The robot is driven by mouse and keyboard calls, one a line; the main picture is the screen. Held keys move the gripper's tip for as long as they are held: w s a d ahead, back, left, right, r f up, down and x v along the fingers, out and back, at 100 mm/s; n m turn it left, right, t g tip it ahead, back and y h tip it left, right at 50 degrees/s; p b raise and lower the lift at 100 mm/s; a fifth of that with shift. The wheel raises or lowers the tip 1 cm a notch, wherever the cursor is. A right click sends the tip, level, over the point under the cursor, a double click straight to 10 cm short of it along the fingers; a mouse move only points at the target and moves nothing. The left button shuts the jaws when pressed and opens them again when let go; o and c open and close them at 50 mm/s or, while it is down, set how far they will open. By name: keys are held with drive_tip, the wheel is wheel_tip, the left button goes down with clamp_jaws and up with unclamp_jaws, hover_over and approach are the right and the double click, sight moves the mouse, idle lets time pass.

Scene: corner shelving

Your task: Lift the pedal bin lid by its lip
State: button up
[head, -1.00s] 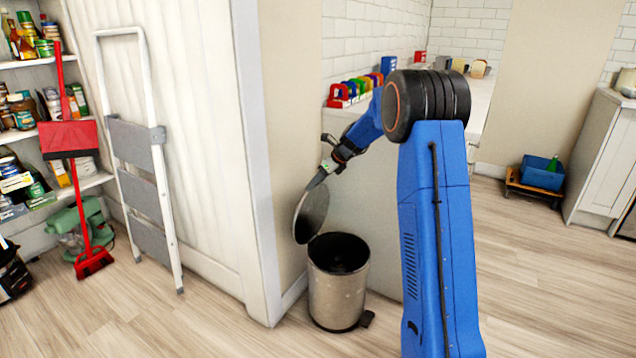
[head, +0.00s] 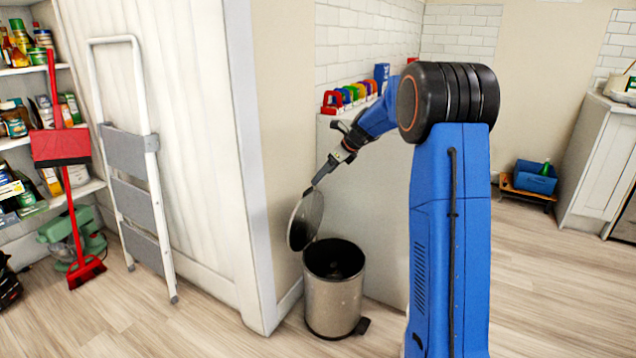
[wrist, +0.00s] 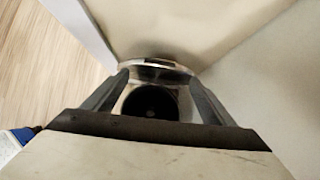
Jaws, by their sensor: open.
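The pedal bin (head: 333,303) is a metal cylinder standing on the floor, its dark inside showing. Its round lid (head: 305,220) stands raised, tilted steeply up at the bin's back left. My gripper (head: 318,182) is just above the lid's upper edge; whether it touches cannot be told in the head view. In the wrist view my gripper (wrist: 157,80) is open, its two fingers spread either side of the view. The lid (wrist: 158,72) shows as a thin edge across and beyond the fingertips, with the dark bin opening (wrist: 150,102) below it. The pedal (head: 362,325) is at the bin's lower right.
A wall corner (head: 262,200) stands close left of the bin, with a step ladder (head: 138,160) and a red broom (head: 70,180) further left. A counter (head: 370,190) with several coloured items is behind. Open floor lies in front.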

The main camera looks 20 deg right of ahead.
drive_tip(key=v, duration=0.7)
drive_tip(key=shift+r, duration=0.2)
drive_tip(key=shift+s, duration=0.1)
drive_tip(key=s+a+r+n+h, duration=0.1)
drive_tip(key=s+a+n, duration=0.35)
drive_tip(key=s, duration=0.45)
drive_tip(key=s+a+r+n+g, duration=0.15)
drive_tip(key=s+a+n, duration=0.3)
drive_tip(key=s, duration=0.45)
drive_tip(key=s+a+r+n+h, duration=0.1)
drive_tip(key=s+a+n, duration=0.35)
drive_tip(key=s, duration=0.45)
drive_tip(key=s+f+n+h, duration=0.1)
drive_tip(key=s+f+n, duration=0.2)
drive_tip(key=s+n, duration=0.2)
drive_tip(key=s+a+f+n, duration=0.1)
drive_tip(key=s+f+n, duration=0.2)
drive_tip(key=s, duration=0.9)
drive_tip(key=s+f+n+h, duration=0.1)
drive_tip(key=s+f+n, duration=0.2)
drive_tip(key=s+n, duration=0.4)
drive_tip(key=shift+s+a+h, duration=0.15)
drive_tip(key=shift+s+h, duration=0.15)
drive_tip(key=shift+s, duration=0.5)
